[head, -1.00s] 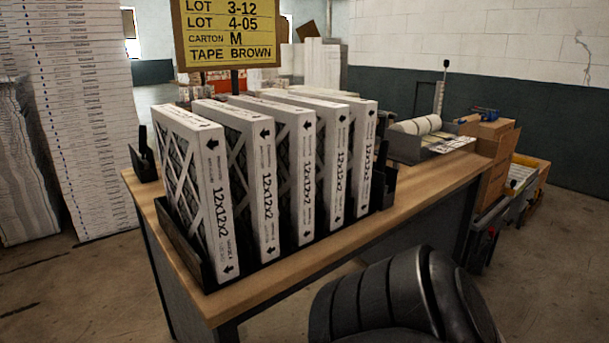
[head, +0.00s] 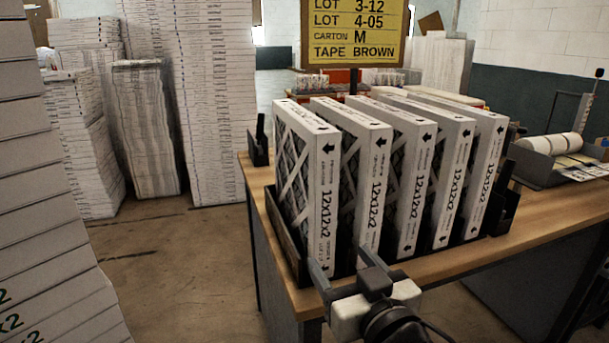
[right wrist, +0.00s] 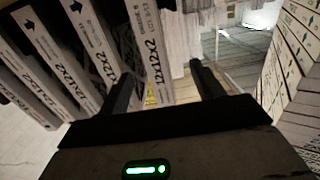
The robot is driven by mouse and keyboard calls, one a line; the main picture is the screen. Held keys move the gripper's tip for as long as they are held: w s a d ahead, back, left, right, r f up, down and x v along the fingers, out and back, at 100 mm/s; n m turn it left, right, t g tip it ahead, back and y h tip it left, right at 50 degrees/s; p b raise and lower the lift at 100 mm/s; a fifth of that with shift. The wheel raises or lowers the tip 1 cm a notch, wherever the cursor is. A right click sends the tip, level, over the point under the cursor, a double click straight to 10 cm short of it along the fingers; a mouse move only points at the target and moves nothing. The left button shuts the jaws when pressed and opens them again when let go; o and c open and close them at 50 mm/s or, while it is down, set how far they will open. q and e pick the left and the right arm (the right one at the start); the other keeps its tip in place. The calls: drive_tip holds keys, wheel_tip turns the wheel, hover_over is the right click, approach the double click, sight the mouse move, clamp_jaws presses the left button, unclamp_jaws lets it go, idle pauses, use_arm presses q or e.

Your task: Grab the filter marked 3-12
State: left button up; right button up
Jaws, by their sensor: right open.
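Several white-edged filters printed 12x12x2 stand upright in a black rack (head: 288,232) on the wooden table. The leftmost filter (head: 322,190) has a small lot print low on its edge, too small to read surely. I cannot tell which filter is marked 3-12. My right gripper (head: 342,257) is open and empty, low in front of the leftmost filters. In the right wrist view the open fingers (right wrist: 162,71) point towards the rack, and the end filter's edge (right wrist: 151,58) shows between them, beside the left finger. My left gripper is out of view.
A yellow sign (head: 353,32) listing LOT 3-12 and LOT 4-05 stands behind the rack. A label roll holder (head: 550,150) is on the table (head: 540,222) at right. Tall stacks of boxes (head: 212,105) stand at left, with bare floor (head: 175,250) between.

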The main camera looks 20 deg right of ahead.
sight(321, 220)
drive_tip(key=w, duration=0.3)
drive_tip(key=w+r+p, duration=0.1)
drive_tip(key=w, duration=0.6)
drive_tip(key=shift+w+r+p, duration=0.1)
drive_tip(key=shift+r+p, duration=0.15)
drive_tip(key=shift+p, duration=0.05)
drive_tip(key=shift+w, duration=0.2)
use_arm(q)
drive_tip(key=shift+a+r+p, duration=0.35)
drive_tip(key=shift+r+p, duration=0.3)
use_arm(e)
drive_tip(key=w, duration=0.5)
drive_tip(key=shift+w+d, duration=0.15)
drive_tip(key=shift+d, duration=0.15)
drive_tip(key=c, duration=1.1)
